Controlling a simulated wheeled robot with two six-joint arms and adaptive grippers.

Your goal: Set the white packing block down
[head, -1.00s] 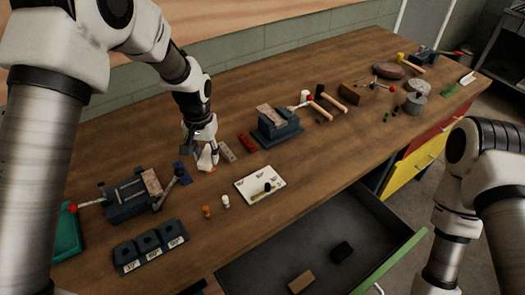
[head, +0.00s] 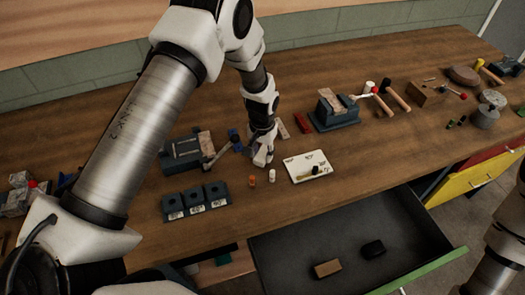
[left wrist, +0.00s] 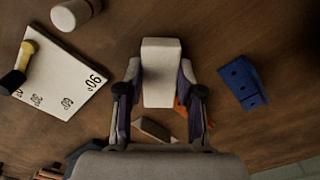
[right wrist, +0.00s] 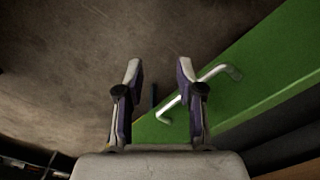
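The white packing block (left wrist: 161,72) sits between the two fingers of my left gripper (left wrist: 160,85) in the left wrist view, and the fingers are closed against its sides. In the head view my left gripper (head: 262,158) is low over the wooden bench, left of the white marked plate (head: 298,174). The block is hard to make out there, and I cannot tell whether it touches the bench. My right gripper (right wrist: 160,85) is open and empty near the green drawer front (right wrist: 245,70); it is outside the head view.
A blue piece (left wrist: 241,83) lies close by. The open drawer (head: 300,245) is in front.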

